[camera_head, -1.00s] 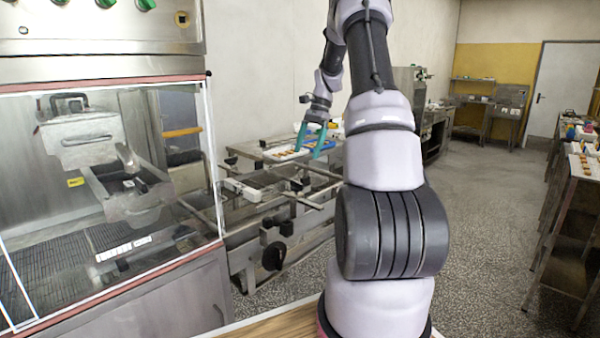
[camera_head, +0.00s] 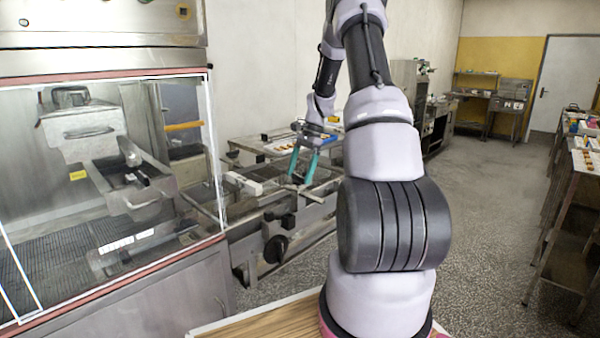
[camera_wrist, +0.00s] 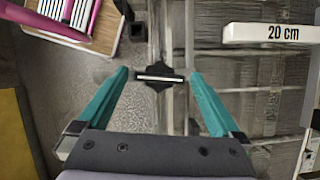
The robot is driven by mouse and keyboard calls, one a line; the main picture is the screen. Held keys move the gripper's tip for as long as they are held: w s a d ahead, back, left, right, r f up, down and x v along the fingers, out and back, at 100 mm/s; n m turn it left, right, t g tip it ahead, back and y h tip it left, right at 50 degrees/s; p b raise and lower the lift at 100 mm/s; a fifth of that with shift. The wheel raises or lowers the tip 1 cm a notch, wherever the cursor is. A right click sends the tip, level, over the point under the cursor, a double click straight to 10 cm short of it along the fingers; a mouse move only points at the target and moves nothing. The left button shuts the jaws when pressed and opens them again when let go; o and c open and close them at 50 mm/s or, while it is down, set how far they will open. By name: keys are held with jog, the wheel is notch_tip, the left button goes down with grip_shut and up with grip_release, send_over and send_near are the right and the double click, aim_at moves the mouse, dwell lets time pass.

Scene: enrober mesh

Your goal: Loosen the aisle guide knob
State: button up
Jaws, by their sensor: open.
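A black lobed knob (camera_wrist: 160,84) with a pale bar across its top shows in the wrist view, on a metal rail of the conveyor frame. I take it for the aisle guide knob. My gripper (camera_wrist: 159,74) is open, with a teal finger to each side of the knob in that view and a gap at both sides. The height of the fingertips above the knob is hard to tell. In the head view my gripper (camera_head: 301,179) points down over the conveyor frame, and the knob there is too small and covered to make out.
A white bar marked 20 cm (camera_wrist: 275,33) lies beside the rails. A large black handwheel (camera_head: 275,248) sits on the frame's near side. A glass-fronted machine (camera_head: 110,180) stands at left. The aisle floor at right is clear.

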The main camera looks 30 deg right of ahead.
jog(key=c, duration=1.2)
jog(key=shift+n+g, duration=0.3)
jog(key=shift+n, duration=0.5)
jog(key=o, duration=1.2)
jog(key=shift+r, duration=0.1)
jog(key=v, duration=1)
jog(key=shift+r, duration=0.3)
jog(key=shift+d, duration=0.1)
